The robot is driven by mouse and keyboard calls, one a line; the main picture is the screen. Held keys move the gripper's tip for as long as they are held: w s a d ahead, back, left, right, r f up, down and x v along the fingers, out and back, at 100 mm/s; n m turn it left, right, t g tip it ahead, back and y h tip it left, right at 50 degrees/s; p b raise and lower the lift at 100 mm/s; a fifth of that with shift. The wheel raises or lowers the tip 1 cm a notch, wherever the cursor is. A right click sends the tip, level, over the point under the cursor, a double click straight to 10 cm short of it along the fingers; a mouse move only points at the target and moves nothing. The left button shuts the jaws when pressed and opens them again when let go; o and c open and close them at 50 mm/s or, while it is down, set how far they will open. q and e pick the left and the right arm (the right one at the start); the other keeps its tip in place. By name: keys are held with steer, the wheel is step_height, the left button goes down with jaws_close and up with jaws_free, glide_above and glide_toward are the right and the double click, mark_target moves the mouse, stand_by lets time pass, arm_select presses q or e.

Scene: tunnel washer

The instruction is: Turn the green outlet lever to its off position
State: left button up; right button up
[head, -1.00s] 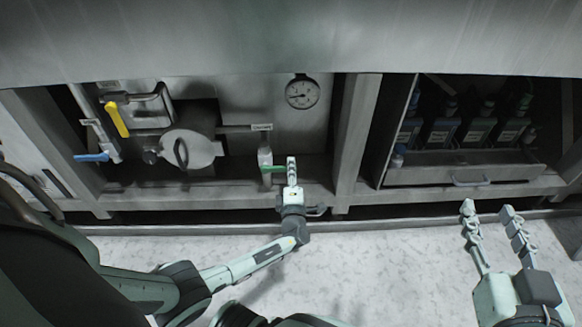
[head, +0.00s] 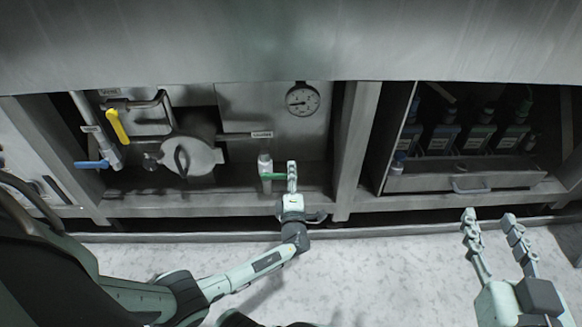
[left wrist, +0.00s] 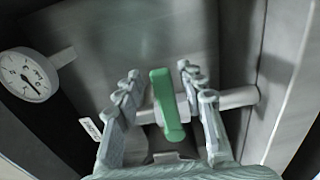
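The green outlet lever (head: 276,177) sits on a grey valve under a horizontal pipe, in the open bay below the steel housing. It points right, toward my left gripper (head: 292,164). In the left wrist view the green lever (left wrist: 167,104) lies between the two spread fingers of my left gripper (left wrist: 163,88), with a visible gap on each side. The left gripper is open and holds nothing. My right gripper (head: 488,216) is open and empty at the lower right, above the pale floor, away from the lever.
A yellow lever (head: 118,126) and a blue lever (head: 92,164) are on pipes at the left. A round hatch (head: 193,158) and a pressure gauge (head: 302,98) are in the same bay. A steel post (head: 357,140) divides it from a bay of dark containers (head: 480,136).

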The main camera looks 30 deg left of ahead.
arm_select(q)
step_height(320, 180, up, 10)
steer(key=shift+f, duration=0.2)
steer(key=shift+c, duration=0.5)
